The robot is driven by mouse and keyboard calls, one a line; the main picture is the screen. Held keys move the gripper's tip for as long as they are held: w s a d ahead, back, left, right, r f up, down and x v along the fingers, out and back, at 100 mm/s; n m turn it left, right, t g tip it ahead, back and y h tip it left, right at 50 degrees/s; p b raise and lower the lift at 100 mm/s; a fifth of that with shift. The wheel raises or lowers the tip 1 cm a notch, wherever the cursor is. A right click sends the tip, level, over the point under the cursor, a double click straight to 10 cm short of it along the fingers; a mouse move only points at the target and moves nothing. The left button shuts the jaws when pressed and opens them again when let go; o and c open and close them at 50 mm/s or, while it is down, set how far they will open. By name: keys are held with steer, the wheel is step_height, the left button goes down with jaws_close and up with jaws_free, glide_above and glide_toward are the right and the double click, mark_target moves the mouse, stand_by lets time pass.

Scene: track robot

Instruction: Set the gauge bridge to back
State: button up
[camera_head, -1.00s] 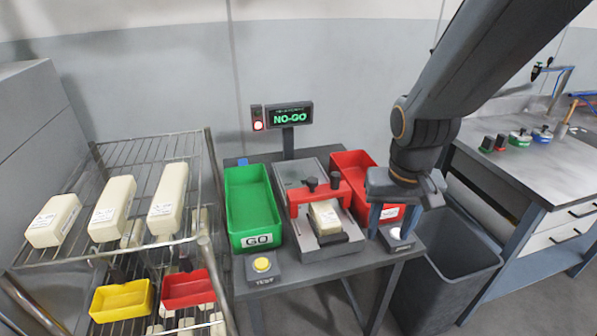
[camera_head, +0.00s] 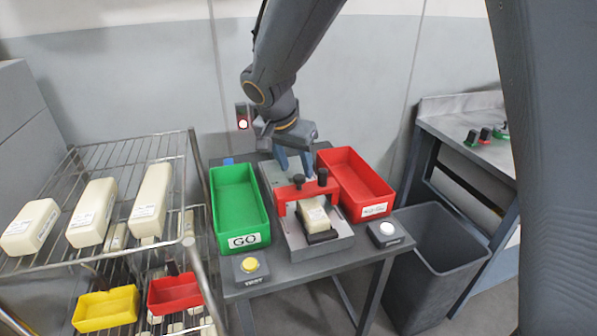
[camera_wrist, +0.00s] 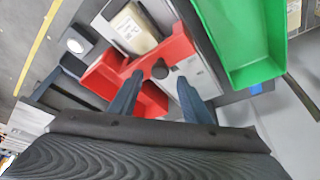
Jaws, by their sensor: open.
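The red gauge bridge (camera_head: 302,191) stands across the grey gauge bed (camera_head: 333,244), with two dark knobs on top. It also shows in the wrist view (camera_wrist: 174,50). A cream block (camera_head: 314,213) with a label lies in the bed, partly under and in front of the bridge; it shows in the wrist view too (camera_wrist: 133,30). My gripper (camera_head: 294,164) is open, fingers pointing down, just behind and above the bridge. Contact with the bridge cannot be told.
The green GO bin (camera_head: 240,208) stands left of the bed and a red bin (camera_head: 355,185) right of it. A yellow button (camera_head: 250,265) and a white button (camera_head: 388,231) sit at the table front. A wire rack with cream blocks (camera_head: 94,208) is at left, a dark waste bin (camera_head: 437,240) at right.

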mark_target(299, 176)
steer(key=shift+p+x, duration=0.3)
steer(key=shift+x, duration=1.5)
jaws_close()
